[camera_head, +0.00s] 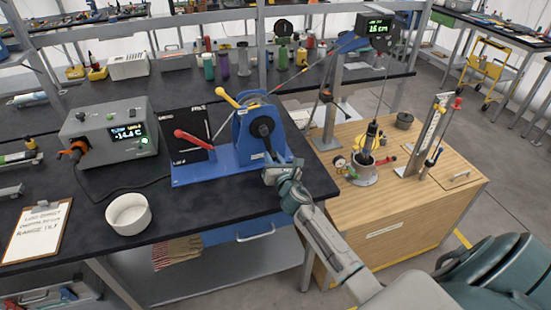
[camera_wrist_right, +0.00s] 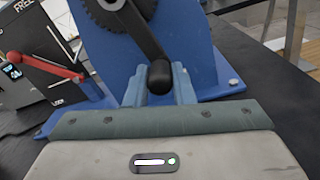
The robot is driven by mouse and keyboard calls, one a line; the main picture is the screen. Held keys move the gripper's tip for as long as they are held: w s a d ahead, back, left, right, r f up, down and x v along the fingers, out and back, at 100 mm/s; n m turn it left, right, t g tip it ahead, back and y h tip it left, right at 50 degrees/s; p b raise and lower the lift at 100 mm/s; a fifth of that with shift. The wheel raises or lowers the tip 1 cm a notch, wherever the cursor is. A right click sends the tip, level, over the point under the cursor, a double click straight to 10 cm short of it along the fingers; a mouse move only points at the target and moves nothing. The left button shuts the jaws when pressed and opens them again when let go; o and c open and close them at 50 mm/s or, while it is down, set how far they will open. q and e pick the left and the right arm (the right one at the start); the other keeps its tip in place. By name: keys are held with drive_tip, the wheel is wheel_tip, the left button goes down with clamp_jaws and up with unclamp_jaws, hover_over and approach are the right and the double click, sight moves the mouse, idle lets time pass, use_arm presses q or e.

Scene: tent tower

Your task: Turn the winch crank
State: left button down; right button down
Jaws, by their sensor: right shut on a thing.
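The blue winch (camera_head: 246,133) stands on a blue base plate on the dark bench. Its black crank (camera_head: 262,128) faces the front right, with the arm pointing down. My right gripper (camera_head: 270,172) reaches up to the crank's lower end from the front right. In the right wrist view, the black crank knob (camera_wrist_right: 160,75) sits between the two blue-grey fingers of my right gripper (camera_wrist_right: 158,88), which is shut on it. The crank arm runs from the knob up and left to a dark toothed wheel (camera_wrist_right: 115,12). My left gripper is not in view.
A red-handled lever (camera_head: 193,139) and a black panel (camera_head: 187,136) stand left of the crank; a yellow-handled lever (camera_head: 228,98) rises behind. A grey temperature box (camera_head: 108,132) and white bowl (camera_head: 129,214) are farther left. A wooden cabinet (camera_head: 400,215) stands right; a display reads 16 cm (camera_head: 375,28).

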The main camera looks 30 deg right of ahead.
drive_tip(key=a+m, duration=0.2)
drive_tip(key=shift+w+f+m+b, duration=0.2)
drive_tip(key=shift+w+m+b, duration=0.05)
drive_tip(key=shift+m+b, duration=0.1)
drive_tip(key=shift+w+a+r+m, duration=0.1)
drive_tip(key=shift+a+r+m, duration=0.05)
drive_tip(key=shift+a+m, duration=0.35)
drive_tip(key=shift+d, duration=0.15)
drive_tip(key=c, duration=1.3)
unclamp_jaws()
drive_tip(key=shift+o, duration=0.2)
drive_tip(key=b+v, duration=0.1)
drive_tip(key=v, duration=1)
drive_tip(key=shift+w, duration=0.1)
